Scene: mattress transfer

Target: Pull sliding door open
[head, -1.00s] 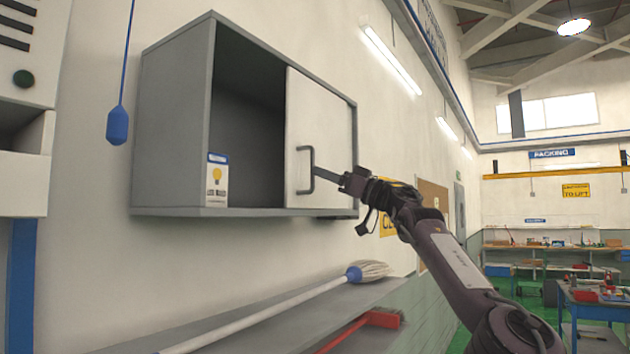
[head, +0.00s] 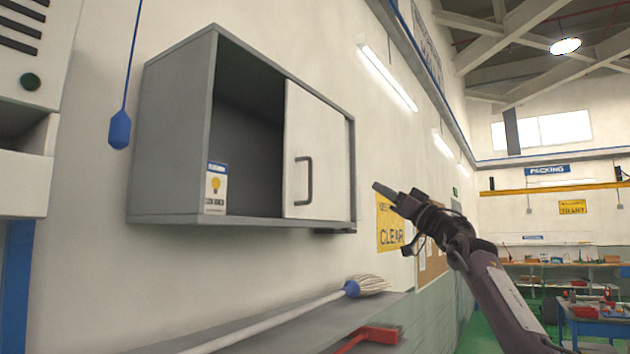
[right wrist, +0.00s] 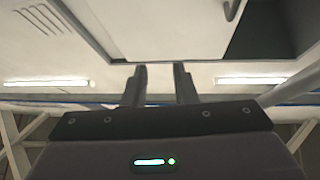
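A grey wall cabinet (head: 175,130) hangs on the wall in the head view. Its white sliding door (head: 320,130) covers the right part, and the left part stands open with a dark interior. The door has a dark handle (head: 304,181) near its left edge. My right gripper (head: 384,191) is to the right of the cabinet, apart from the handle. In the right wrist view its two fingers (right wrist: 160,72) are spread with nothing between them, and the handle (right wrist: 232,9) shows at the top right. My left gripper is not in view.
A small box with a light bulb picture (head: 215,188) stands inside the cabinet at the left. Below, a shelf (head: 230,328) holds a mop (head: 365,286) and a red tool (head: 380,335). A blue pendant (head: 120,128) hangs left of the cabinet.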

